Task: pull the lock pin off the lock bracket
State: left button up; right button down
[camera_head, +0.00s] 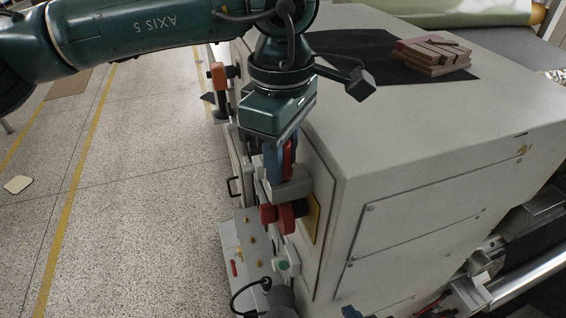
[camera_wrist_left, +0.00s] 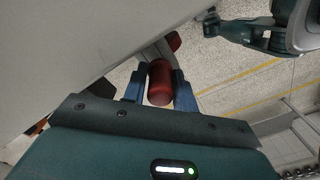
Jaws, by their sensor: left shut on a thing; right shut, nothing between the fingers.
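My left gripper (camera_head: 280,168) points down beside the side of the pale machine, its blue fingers shut on a red cylinder, the lock pin (camera_head: 288,160). In the left wrist view the pin (camera_wrist_left: 160,82) sits between the two blue fingers (camera_wrist_left: 158,95). The grey lock bracket (camera_head: 291,188) is right below the fingers in the head view, and a grey bar of it shows behind the pin in the wrist view (camera_wrist_left: 152,50). Whether the pin still sits in the bracket is hidden. My right gripper cannot be made out.
Red knob-like parts (camera_head: 284,215) sit just below the bracket. The pale machine cabinet (camera_head: 420,135) stands close on the right, with stacked wooden pieces (camera_head: 432,56) on top. A grey box with a green button (camera_head: 283,265) is lower down. Open floor (camera_head: 140,190) lies left.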

pick_arm(q)
jog(key=shift+r+p, duration=0.8)
jog(key=shift+r, duration=0.8)
jog(key=shift+r+p, duration=0.65)
jog(key=shift+r, duration=0.55)
